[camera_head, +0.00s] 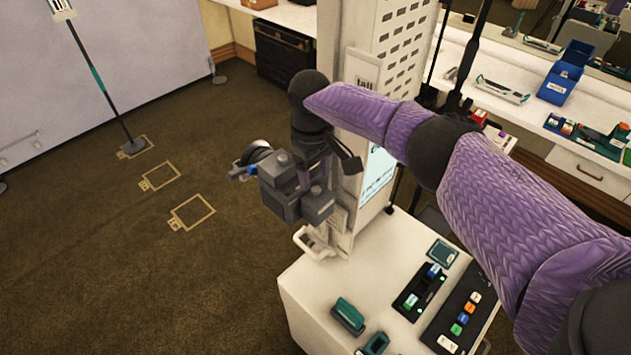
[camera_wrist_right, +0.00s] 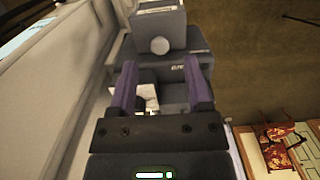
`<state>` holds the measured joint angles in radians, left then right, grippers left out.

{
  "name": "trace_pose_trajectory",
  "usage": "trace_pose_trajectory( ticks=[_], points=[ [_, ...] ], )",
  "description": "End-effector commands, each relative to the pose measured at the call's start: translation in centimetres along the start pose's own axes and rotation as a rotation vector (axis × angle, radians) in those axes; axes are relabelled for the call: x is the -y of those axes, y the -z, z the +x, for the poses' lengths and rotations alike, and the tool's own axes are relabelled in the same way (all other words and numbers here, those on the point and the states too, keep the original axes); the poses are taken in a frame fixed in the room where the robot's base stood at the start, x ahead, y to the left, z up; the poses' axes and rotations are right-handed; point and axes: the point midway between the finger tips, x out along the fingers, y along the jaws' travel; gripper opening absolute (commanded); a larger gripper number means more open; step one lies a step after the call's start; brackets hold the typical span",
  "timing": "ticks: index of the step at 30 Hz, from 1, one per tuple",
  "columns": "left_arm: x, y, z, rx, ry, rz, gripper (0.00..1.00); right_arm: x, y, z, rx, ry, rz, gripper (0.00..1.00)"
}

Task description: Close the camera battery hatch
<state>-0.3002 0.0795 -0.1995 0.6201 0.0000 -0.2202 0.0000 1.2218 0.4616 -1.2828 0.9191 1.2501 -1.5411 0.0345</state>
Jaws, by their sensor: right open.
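The dark grey camera (camera_head: 285,190) is mounted beside the white cabinet in the head view, with its lens and a blue part at its left. In the right wrist view the grey camera body (camera_wrist_right: 160,68) fills the space ahead of my fingers. My right gripper (camera_head: 316,172) is at the camera's back right side; its purple fingers also show in the wrist view (camera_wrist_right: 160,82), spread apart with nothing clamped between them. A small pale patch (camera_wrist_right: 148,96) shows between the fingers. I cannot make out the battery hatch clearly or tell how far open it is. My left gripper is out of view.
The white cabinet (camera_head: 372,75) stands close behind my right wrist. A white table (camera_head: 310,290) below holds a green battery-like block (camera_head: 348,316) and a black button panel (camera_head: 460,315). Open brown carpet (camera_head: 120,270) lies to the left.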

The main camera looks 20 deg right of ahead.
Motion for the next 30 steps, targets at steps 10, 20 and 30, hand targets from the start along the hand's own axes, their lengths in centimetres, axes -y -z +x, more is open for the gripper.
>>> trace_pose_trajectory(
  ticks=[10,20,30],
  points=[
    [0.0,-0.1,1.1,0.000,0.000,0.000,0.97,0.0,0.0,-6.5,0.000,0.000,0.000,0.63],
    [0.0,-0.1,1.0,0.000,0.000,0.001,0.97,0.0,0.0,-6.8,0.002,0.000,0.000,0.63],
    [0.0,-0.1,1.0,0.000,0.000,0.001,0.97,8.9,-1.6,2.6,-0.022,0.058,-0.249,0.63]
  ],
)
